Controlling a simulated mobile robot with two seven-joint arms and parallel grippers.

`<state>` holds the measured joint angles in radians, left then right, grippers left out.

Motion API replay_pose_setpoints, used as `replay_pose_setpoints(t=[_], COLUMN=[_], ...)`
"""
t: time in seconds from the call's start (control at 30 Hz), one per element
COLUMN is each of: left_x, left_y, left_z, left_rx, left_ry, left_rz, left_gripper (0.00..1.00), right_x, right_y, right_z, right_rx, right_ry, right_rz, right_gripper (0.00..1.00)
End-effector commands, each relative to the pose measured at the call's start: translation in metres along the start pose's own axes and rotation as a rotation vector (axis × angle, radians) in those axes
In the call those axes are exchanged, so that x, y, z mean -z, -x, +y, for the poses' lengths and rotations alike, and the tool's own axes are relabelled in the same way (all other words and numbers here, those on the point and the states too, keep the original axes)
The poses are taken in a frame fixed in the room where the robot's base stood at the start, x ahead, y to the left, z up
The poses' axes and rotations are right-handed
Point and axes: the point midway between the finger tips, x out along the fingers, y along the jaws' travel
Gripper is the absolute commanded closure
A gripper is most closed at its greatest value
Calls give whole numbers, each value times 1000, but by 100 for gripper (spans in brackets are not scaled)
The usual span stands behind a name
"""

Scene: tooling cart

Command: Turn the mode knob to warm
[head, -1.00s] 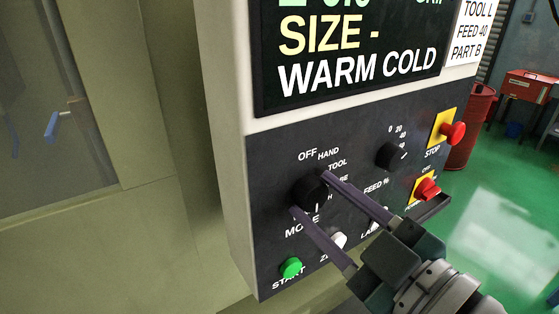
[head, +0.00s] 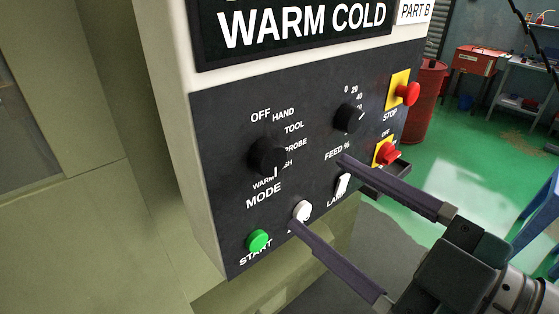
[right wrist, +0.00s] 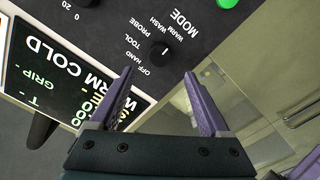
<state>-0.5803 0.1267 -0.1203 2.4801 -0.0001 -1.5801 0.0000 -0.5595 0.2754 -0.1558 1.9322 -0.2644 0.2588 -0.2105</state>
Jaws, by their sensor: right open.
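The black mode knob (head: 267,157) sits on the dark control panel, with the labels OFF, HAND, TOOL, PROBE, WASH and WARM around it. Its white mark points down, near the WARM label (head: 263,184). In the right wrist view the knob (right wrist: 160,52) shows its mark toward the WARM side. My right gripper (head: 318,190) is open and empty, apart from the knob and to its lower right. In the right wrist view its fingers (right wrist: 159,74) are spread with the knob beyond them. My left gripper is not in view.
The feed knob (head: 349,118), green start button (head: 258,240), white button (head: 303,210), lamp switch (head: 343,184), red stop button (head: 407,93) and red off switch (head: 388,153) crowd the panel. A display (head: 300,28) reading WARM COLD is above.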

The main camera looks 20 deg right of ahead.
Motion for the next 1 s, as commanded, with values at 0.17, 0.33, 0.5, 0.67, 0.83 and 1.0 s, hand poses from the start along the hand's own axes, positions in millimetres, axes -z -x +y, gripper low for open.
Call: replay_pose_setpoints(t=[0.17, 0.33, 0.5, 0.67, 0.83, 1.0], left_x=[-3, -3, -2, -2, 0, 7], left_y=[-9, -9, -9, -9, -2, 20], left_z=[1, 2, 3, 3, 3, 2], left_rx=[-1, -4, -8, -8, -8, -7], left_ry=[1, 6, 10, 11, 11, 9], left_rz=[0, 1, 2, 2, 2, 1], left_gripper=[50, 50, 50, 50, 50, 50], right_x=[-2, 0, 0, 0, -1, -14], right_y=[19, 23, 23, 22, 20, 17], right_z=[-1, 0, 0, 0, 6, 22], right_rx=[0, 0, 0, 0, -4, -4], right_ry=[0, 0, 0, 0, -21, -142], right_rz=[-1, 0, 0, 0, -53, -315], right_gripper=[20, 20, 20, 20, 20, 20])
